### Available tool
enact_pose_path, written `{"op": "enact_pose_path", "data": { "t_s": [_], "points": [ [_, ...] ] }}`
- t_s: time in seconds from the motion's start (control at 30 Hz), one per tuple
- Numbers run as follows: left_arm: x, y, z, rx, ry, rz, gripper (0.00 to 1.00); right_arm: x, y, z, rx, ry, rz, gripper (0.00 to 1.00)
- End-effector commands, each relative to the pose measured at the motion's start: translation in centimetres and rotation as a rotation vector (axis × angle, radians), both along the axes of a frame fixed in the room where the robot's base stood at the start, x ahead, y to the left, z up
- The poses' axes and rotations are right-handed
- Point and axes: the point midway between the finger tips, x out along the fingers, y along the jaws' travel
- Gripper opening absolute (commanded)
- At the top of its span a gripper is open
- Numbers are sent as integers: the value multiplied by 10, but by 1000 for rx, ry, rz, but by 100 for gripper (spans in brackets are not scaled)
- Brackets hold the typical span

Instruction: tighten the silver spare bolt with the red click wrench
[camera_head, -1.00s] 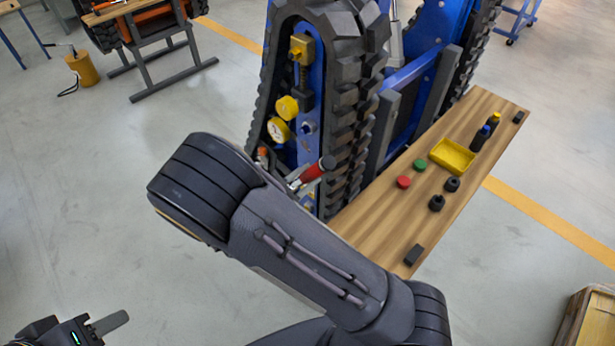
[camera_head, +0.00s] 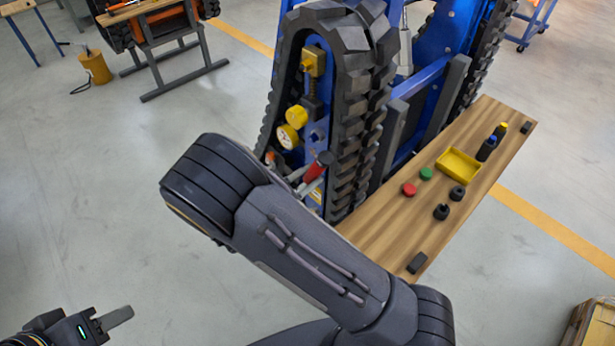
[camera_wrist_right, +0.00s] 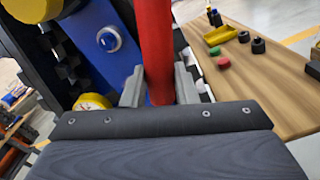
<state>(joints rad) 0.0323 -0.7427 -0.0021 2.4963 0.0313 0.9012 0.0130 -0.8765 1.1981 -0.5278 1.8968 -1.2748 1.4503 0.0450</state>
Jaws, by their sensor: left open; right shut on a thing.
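The red wrench (camera_head: 314,171) has a dark end and stands tilted beside the blue tracked carrier (camera_head: 317,118). Its red handle (camera_wrist_right: 154,45) rises between the two grey fingers of my right gripper (camera_wrist_right: 158,88), which is shut on it. In the head view my right arm covers most of that gripper and the wrench's lower part. A round silver bolt head (camera_wrist_right: 109,39) sits on the blue plate left of the handle, apart from it; I cannot tell whether it is the spare bolt. The wrench's working end is hidden. My left gripper (camera_head: 118,316) is open and empty, low at the left.
A wooden board (camera_head: 385,232) right of the track carries a yellow tray (camera_head: 458,166), red (camera_head: 409,189) and green (camera_head: 426,173) caps, black parts and small bottles. Yellow gauges (camera_head: 288,136) sit inside the track loop.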

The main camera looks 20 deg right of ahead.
Motion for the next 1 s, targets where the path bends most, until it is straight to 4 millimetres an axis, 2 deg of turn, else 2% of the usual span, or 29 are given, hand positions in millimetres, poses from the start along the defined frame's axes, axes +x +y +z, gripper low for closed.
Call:
{"op": "enact_pose_path", "data": {
  "t_s": [0.2, 0.6, 0.87, 1.0],
  "points": [
    [0, 0, -13, 0, 0, 0, 42, -8, -3, -6, 22, -65, 1, 0],
    [0, 0, -14, 0, 0, 0, 42, -10, -4, -5, 31, -89, 0, 0],
    [0, 0, -27, 0, 0, 0, 42, -17, -6, -11, 54, -151, 0, 0],
    [0, 0, -24, 0, 0, 0, 42, -17, -6, -8, 55, -154, 0, 0]
  ]
}}
